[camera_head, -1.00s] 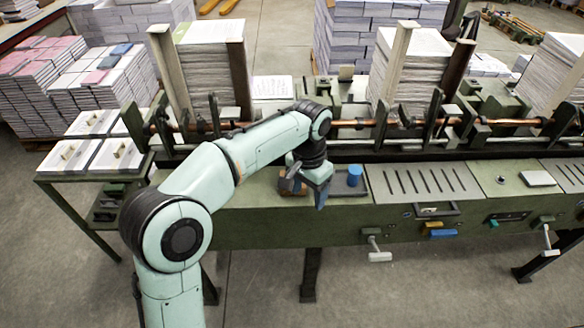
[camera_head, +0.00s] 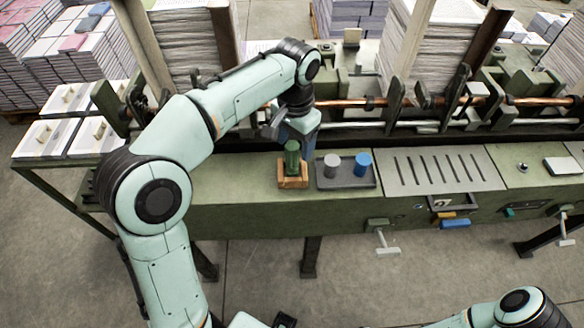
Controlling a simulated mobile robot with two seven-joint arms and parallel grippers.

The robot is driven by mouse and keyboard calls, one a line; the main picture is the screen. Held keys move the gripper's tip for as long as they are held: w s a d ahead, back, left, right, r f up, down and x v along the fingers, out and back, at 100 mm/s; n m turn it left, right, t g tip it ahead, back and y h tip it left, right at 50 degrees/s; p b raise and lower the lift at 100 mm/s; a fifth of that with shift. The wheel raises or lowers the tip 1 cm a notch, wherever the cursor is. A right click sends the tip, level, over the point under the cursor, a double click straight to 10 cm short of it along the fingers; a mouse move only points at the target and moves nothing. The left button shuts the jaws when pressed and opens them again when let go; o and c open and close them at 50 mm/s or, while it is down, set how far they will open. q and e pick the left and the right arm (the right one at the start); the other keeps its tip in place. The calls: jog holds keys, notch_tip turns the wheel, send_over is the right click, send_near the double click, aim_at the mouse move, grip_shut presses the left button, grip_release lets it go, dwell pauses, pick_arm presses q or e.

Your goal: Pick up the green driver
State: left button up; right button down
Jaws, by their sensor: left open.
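The green driver (camera_head: 292,156) stands upright in a small wooden holder (camera_head: 293,182) on the front ledge of the green machine. My left gripper (camera_head: 291,136) is open, pointing down at the top of the driver. The gripper covers the driver's upper end, and I cannot tell whether the fingers touch it. Part of my right arm (camera_head: 510,312) shows at the bottom right; its gripper does not show clearly.
A dark tray (camera_head: 346,184) with a grey cylinder (camera_head: 332,165) and a blue cylinder (camera_head: 363,164) lies just right of the holder. A slotted plate (camera_head: 440,171) is farther right. Paper stacks (camera_head: 195,50) and a copper rod (camera_head: 350,103) stand behind.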

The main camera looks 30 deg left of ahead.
aim_at(292, 158)
pick_arm(q)
jog(key=shift+w+a+f, duration=0.1)
jog(key=shift+f, duration=0.5)
jog(key=shift+w+a+f, duration=0.1)
jog(key=shift+f, duration=0.45)
jog(key=f, duration=0.2)
jog(key=f+b, duration=0.1)
jog(key=f, duration=0.1)
jog(key=shift+s+a+f, duration=0.15)
jog(key=shift+a+f, duration=0.05)
jog(key=shift+f, duration=0.05)
jog(key=c, duration=1.1)
